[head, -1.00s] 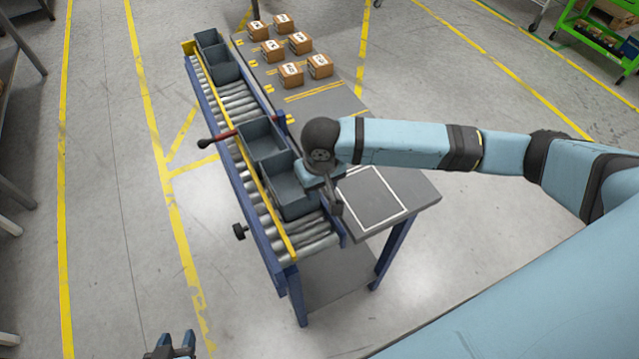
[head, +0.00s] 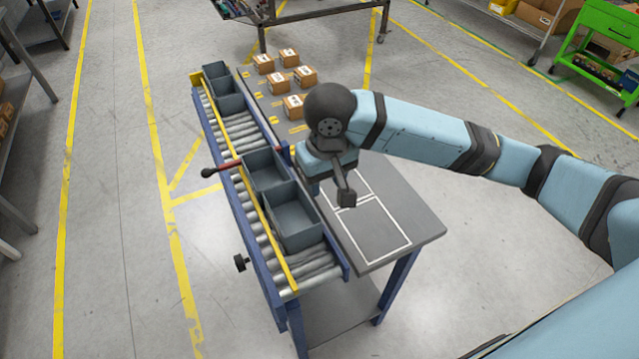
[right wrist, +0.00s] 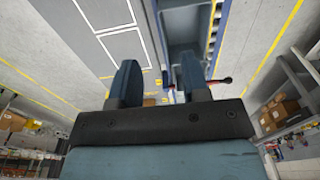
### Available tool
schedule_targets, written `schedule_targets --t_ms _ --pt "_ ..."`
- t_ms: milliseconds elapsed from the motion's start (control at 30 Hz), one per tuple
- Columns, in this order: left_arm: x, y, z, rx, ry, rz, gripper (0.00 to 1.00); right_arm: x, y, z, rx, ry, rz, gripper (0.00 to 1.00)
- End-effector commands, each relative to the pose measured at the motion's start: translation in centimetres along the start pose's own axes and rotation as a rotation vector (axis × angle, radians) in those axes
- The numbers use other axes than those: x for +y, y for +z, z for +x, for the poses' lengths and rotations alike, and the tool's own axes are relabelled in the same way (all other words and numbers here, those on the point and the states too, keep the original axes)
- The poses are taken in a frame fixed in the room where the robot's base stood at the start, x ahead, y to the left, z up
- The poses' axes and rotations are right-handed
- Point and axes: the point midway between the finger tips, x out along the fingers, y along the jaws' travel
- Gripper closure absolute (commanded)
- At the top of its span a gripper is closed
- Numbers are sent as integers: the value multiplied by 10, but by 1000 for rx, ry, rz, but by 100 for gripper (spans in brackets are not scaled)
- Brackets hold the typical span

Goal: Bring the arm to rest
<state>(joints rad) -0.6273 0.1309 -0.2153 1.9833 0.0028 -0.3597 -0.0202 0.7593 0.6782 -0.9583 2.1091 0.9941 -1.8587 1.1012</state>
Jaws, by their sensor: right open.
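My right arm reaches in from the right in the head view. Its gripper (head: 320,180) hangs above the grey table (head: 405,213), beside the roller conveyor (head: 312,262). In the right wrist view the two blue fingers (right wrist: 160,82) stand wide apart with nothing between them. The wrist partly hides the gripper in the head view, and its exact height is hard to tell. My left gripper is not in view.
Grey bins (head: 297,236) stand on the conveyor, with a red lever (head: 225,168) at its side. A cart (head: 300,15) and a green trolley (head: 600,50) stand behind.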

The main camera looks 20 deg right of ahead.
Motion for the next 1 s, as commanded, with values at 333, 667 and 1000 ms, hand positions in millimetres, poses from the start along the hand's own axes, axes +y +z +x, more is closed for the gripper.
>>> schedule_targets --t_ms 333,667,1000 --pt "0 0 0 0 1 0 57 -6 5 1 4 -20 -22 58" --pt "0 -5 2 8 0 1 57 -52 53 38 123 -225 -184 58" --pt "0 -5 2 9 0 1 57 -34 110 73 275 -269 -184 58"
